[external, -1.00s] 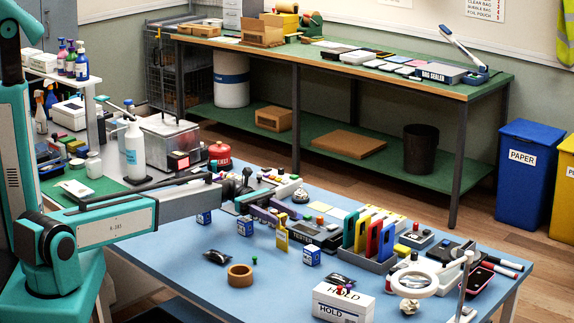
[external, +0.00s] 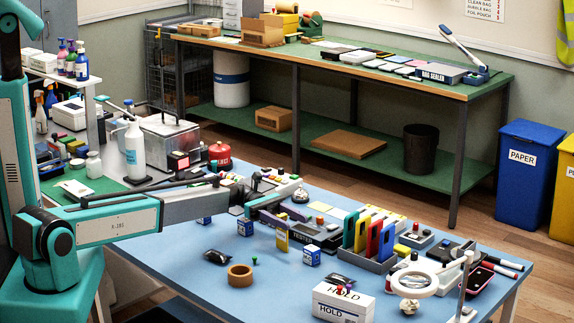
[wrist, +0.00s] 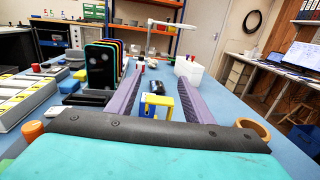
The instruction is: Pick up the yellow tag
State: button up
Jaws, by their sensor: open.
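The yellow tag (external: 282,239) stands upright on the blue table in the external view, just beyond the tips of my gripper (external: 272,220). In the wrist view the yellow tag (wrist: 159,101) shows as a bent yellow piece between the two purple fingers of my gripper (wrist: 158,92). The fingers are apart, with clear gaps on both sides of the tag. Nothing is held. The tag's exact depth between the fingers is hard to tell.
A row of coloured phones in a rack (external: 376,262) stands to the right. The front middle of the table is fairly clear.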

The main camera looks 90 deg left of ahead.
grip_shut()
dwell(0.5)
jog(key=s+d+r+b, duration=0.2)
jog(key=s+d, duration=0.2)
jog(key=s, duration=0.2)
jog(key=s+d+r+b, duration=0.2)
jog(key=s+d+r, duration=0.1)
jog(key=s, duration=0.4)
jog(key=shift+s+d+b, duration=0.25)
jog(key=shift+d+b, duration=0.05)
jog(key=shift+d, duration=0.45)
dwell(0.5)
